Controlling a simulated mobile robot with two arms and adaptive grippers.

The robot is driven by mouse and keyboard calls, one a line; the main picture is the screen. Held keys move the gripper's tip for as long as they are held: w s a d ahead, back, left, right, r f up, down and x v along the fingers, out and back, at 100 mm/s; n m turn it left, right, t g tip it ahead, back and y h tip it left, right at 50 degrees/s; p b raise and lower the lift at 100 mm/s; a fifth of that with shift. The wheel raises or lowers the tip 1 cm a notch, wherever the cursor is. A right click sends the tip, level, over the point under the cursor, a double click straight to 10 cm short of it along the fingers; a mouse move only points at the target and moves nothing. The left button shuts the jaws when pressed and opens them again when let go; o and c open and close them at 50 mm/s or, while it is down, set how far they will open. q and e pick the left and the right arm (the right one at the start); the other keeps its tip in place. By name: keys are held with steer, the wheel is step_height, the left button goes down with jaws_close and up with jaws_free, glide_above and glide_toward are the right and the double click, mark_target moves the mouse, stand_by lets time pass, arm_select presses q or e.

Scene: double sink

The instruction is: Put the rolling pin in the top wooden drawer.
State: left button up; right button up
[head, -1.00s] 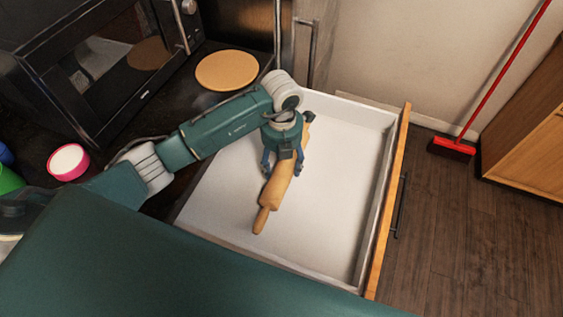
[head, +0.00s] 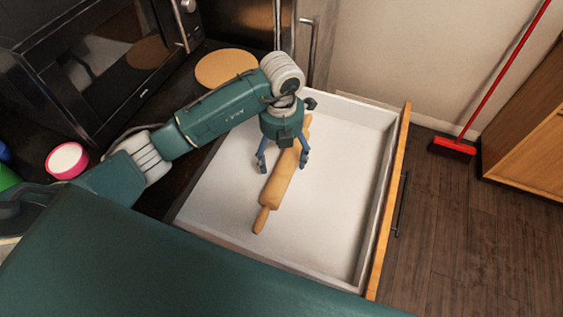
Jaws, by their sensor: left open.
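The wooden rolling pin (head: 275,190) lies on the white floor of the open drawer (head: 330,220), slanting from lower left to upper right. The drawer has a wooden front (head: 388,205) with a dark handle on its right side. My left gripper (head: 283,170) is above the pin's upper part, fingers pointing down and spread wide on either side of it. It is open and appears clear of the pin. The gripper body hides part of the pin's far end. My right gripper is not in view.
A black microwave (head: 95,75) stands on the dark counter at upper left. A round wooden board (head: 226,67) and a pink-rimmed bowl (head: 67,160) are on the counter. A red broom (head: 452,146) leans by the wall. The floor right of the drawer is clear.

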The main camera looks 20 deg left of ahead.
mark_target(282, 161)
arm_select(q)
step_height(282, 161, up, 8)
steer(key=b, duration=0.1)
steer(key=shift+r, duration=0.25)
stand_by(0.4)
